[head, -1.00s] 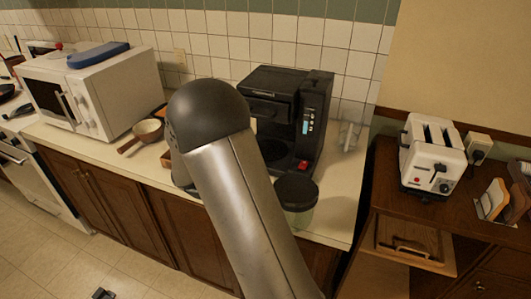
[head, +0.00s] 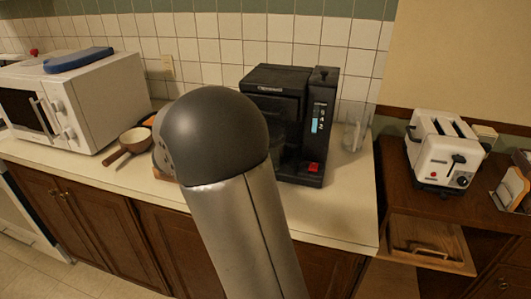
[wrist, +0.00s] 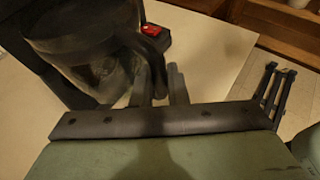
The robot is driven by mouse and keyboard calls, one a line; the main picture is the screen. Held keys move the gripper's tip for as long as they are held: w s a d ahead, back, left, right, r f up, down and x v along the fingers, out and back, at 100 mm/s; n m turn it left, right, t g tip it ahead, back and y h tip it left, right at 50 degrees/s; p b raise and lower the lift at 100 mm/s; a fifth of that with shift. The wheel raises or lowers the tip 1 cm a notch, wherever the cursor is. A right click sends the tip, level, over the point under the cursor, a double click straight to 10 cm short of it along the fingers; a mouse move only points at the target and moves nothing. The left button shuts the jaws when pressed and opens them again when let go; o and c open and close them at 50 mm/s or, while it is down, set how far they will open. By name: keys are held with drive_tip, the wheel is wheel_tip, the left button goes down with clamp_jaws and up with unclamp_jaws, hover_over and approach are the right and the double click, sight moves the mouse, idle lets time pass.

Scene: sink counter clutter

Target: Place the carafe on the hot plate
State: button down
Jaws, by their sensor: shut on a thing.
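The black coffee maker (head: 322,120) stands on the counter against the tiled wall, with a red switch at its front base. In the wrist view the carafe (wrist: 85,62), clear glass with a black handle, is at the machine's front, beside the red switch (wrist: 155,36). My gripper (wrist: 162,85) is shut on the carafe's handle. In the head view my arm hides the gripper and most of the carafe. The hot plate is hidden, so I cannot tell whether the carafe's base touches it.
A clear glass vessel (head: 355,132) stands right of the machine. A brown-handled pan (head: 132,138) and a white microwave (head: 85,100) are to the left. A white toaster (head: 440,150) sits on the wooden cabinet at right. The counter's front right is bare.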

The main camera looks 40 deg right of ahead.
drive_tip(key=w+d, duration=0.2)
drive_tip(key=d, duration=0.1)
drive_tip(key=w+d+p, duration=0.1)
drive_tip(key=w+d, duration=0.1)
drive_tip(key=d, duration=0.1)
drive_tip(key=w+d, duration=0.2)
drive_tip(key=shift+d, duration=0.4)
drive_tip(key=shift+w+d, duration=0.1)
drive_tip(key=shift+w, duration=0.05)
drive_tip(key=shift+f+p, duration=0.4)
drive_tip(key=shift+f, duration=1.3)
drive_tip(key=shift+f, duration=0.25)
drive_tip(key=c, duration=1.4)
unclamp_jaws()
drive_tip(key=shift+c, duration=0.2)
drive_tip(key=shift+r, duration=0.15)
